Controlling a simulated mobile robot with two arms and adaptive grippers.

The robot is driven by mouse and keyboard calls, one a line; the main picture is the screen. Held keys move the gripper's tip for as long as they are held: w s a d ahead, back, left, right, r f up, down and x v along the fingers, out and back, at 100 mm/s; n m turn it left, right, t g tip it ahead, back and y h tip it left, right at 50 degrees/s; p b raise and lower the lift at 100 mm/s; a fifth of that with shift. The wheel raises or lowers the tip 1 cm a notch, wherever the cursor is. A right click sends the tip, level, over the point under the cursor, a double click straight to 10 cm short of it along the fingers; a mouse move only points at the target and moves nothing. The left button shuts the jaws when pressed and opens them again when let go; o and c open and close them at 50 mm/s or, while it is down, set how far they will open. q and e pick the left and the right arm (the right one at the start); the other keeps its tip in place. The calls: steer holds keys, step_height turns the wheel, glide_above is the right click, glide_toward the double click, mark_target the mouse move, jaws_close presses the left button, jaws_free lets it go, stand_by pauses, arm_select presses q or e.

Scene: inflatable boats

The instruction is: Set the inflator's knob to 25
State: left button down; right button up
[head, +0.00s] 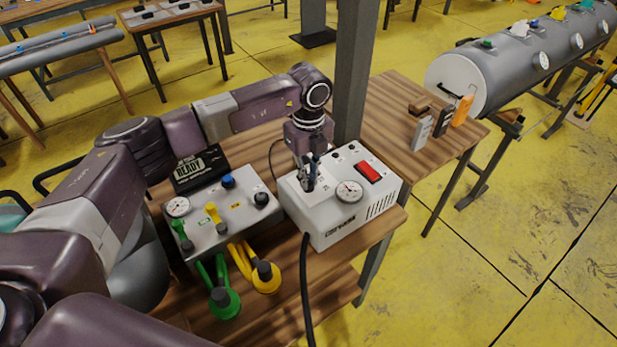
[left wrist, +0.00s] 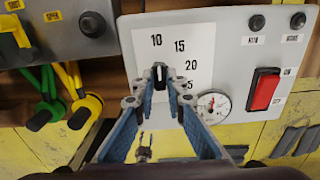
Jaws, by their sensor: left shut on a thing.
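The inflator (head: 330,226) is a white box with a gauge and a red switch, standing on the wooden table. Its panel (left wrist: 225,45) fills much of the left wrist view, with a white scale (left wrist: 178,42) reading 10, 15, 20 and a partly covered number ending in 5. The black knob (left wrist: 160,77) sits between my left fingertips, below the 10 and 15. My left gripper (head: 309,184) comes down on the panel from above and is shut on the knob. The fingers hide part of the knob and scale; I cannot tell its exact setting. My right gripper is not in view.
A grey valve box (head: 232,228) with green and yellow hoses stands left of the inflator, beside a black "READY" sign (head: 200,168). A black hose (head: 305,290) hangs in front. A dark post (head: 354,70) rises behind.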

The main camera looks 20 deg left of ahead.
arm_select(q)
steer(key=m+b, duration=0.2)
steer(key=shift+f+m, duration=0.2)
steer(key=shift+m, duration=0.1)
steer(key=m+b, duration=0.2)
steer(key=shift+m+b, duration=0.3)
steer(key=shift+m, duration=0.1)
steer(key=m+b, duration=0.4)
steer(key=m, duration=0.2)
steer(key=shift+r, duration=0.1)
steer(key=m+b, duration=0.2)
steer(key=m, duration=0.3)
steer(key=shift+m+b, duration=0.4)
steer(key=m+b, duration=0.1)
steer(key=m, duration=0.2)
steer(key=shift+r, duration=0.1)
steer(key=shift+m+b, duration=0.3)
steer(key=shift+m, duration=1.3)
steer(key=shift+r, duration=0.1)
steer(key=c, duration=2)
jaws_free()
